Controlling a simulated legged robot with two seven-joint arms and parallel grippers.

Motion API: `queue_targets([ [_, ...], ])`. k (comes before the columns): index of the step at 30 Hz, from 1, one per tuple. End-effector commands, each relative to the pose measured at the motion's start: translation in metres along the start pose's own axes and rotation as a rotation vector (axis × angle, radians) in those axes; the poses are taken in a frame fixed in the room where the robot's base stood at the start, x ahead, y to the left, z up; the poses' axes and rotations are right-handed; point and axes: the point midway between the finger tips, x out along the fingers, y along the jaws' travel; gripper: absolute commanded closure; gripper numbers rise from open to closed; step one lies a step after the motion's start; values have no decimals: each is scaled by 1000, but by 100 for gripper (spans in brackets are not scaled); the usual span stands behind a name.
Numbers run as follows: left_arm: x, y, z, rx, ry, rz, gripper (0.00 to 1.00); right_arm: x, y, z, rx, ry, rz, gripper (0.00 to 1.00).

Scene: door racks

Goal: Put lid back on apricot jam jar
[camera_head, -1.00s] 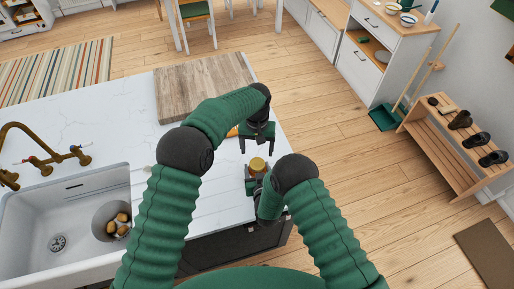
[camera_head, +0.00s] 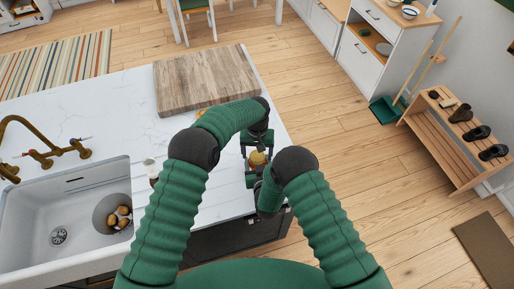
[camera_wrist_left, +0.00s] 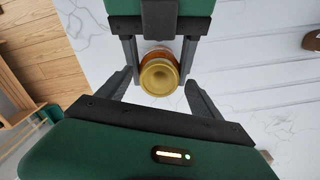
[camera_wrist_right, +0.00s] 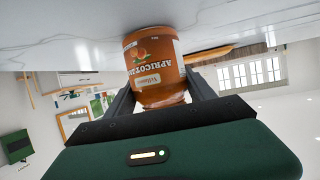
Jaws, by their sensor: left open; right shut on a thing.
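The apricot jam jar (camera_wrist_right: 155,65) is an orange-brown glass jar with an apricot label, shown upside down in the right wrist view. My right gripper (camera_wrist_right: 160,95) is shut around it near the counter edge. A round gold lid-like top (camera_wrist_left: 160,75) faces up on the jar in the left wrist view; the same gold top shows in the head view (camera_head: 257,158). Whether it is seated or loose cannot be told. My left gripper (camera_wrist_left: 160,88) is open above the jar, its fingers on either side of the gold top with gaps visible.
A small jar-like object (camera_head: 152,170) stands left of my left arm.

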Motion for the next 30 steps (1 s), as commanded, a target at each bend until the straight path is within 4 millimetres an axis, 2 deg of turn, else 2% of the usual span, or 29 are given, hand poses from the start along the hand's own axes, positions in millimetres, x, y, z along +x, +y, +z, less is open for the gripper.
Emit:
queue_targets([
  [8, 1, 0, 0, 0, 1, 0, 26, 0, 0, 0, 0, 1, 1, 100],
  [21, 1, 0, 0, 0, 0, -1, 84, 0, 0, 0, 0, 1, 1, 100],
  [24, 1, -1, 0, 0, 0, -1, 94, 0, 1, 0, 0, 1, 1, 100],
  [28, 1, -1, 0, 0, 0, -1, 95, 0, 1, 0, 0, 1, 1, 100],
  [29, 1, -1, 0, 0, 0, -1, 45, 0, 1, 0, 0, 1, 1, 100],
  [30, 1, -1, 0, 0, 0, -1, 40, 0, 1, 0, 0, 1, 2, 100],
])
